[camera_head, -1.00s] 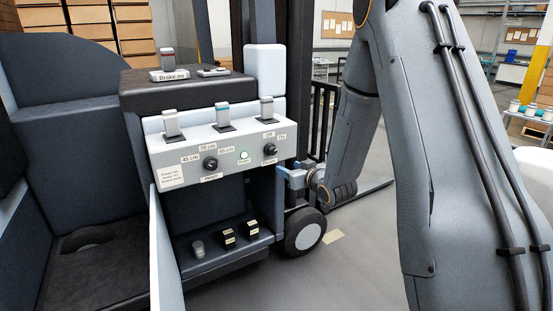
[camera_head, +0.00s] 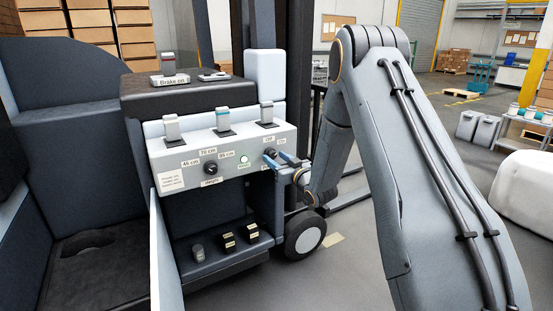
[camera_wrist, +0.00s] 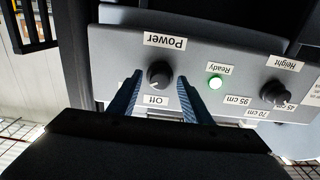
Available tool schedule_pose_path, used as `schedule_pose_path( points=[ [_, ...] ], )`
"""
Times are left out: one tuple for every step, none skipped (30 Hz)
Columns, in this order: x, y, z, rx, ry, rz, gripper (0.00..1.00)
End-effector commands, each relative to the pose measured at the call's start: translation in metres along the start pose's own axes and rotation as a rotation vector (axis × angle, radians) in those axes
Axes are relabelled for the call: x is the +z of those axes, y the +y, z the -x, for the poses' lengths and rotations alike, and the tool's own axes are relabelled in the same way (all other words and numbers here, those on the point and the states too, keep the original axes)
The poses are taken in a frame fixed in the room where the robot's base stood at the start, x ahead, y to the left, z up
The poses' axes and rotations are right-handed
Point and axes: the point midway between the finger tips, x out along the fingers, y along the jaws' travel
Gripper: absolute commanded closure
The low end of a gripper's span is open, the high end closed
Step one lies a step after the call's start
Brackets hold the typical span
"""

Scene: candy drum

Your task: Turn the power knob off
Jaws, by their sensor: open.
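The power knob (camera_head: 269,153) is a small black dial at the right end of the grey control panel (camera_head: 233,173). In the wrist view, which shows the panel upside down, the power knob (camera_wrist: 159,74) has a "Power" label above it and an "Off" label (camera_wrist: 155,101) below it. My gripper (camera_head: 277,158) is open at the panel, with its blue fingers on either side of the knob. In the wrist view I see gaps between the knob and the fingers. I cannot see the "On" label there, and the knob's exact setting is unclear.
A lit green "Ready" light (camera_wrist: 215,82) sits beside the power knob. Beyond it is the height knob (camera_wrist: 274,93). Several levers, including one at the right (camera_head: 266,113), stand on the panel's top.

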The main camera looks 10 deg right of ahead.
Motion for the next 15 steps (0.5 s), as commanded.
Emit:
schedule_pose_path(
  points=[
    [0.0001, -0.0001, -0.0010, 0.000, 0.000, 0.000, 0.55],
    [0.0001, -0.0001, -0.0013, 0.000, 0.000, 0.000, 0.55],
    [0.0002, 0.0000, -0.0014, 0.000, 0.000, 0.000, 0.55],
    [0.0002, 0.0000, -0.0014, 0.000, 0.000, 0.000, 0.55],
    [0.0003, 0.0001, -0.0013, 0.000, 0.000, 0.000, 0.55],
    [0.0002, 0.0001, -0.0013, 0.000, 0.000, 0.000, 0.55],
    [0.0002, 0.0001, -0.0013, 0.001, 0.000, 0.000, 0.55],
    [0.0003, 0.0001, -0.0012, 0.001, 0.000, 0.000, 0.57],
    [0.0003, 0.0001, -0.0012, 0.001, 0.000, 0.000, 0.64],
    [0.0002, 0.0002, -0.0012, 0.001, 0.000, 0.000, 0.69],
    [0.0002, 0.0002, -0.0011, 0.001, 0.000, 0.000, 0.74],
    [0.0002, 0.0002, -0.0011, 0.001, 0.000, 0.000, 0.81],
    [0.0002, 0.0002, -0.0011, 0.001, 0.000, 0.000, 0.86],
    [0.0002, 0.0002, -0.0011, 0.001, 0.000, 0.000, 0.91],
    [0.0002, 0.0003, -0.0011, 0.001, 0.000, 0.000, 0.96]
  ],
)
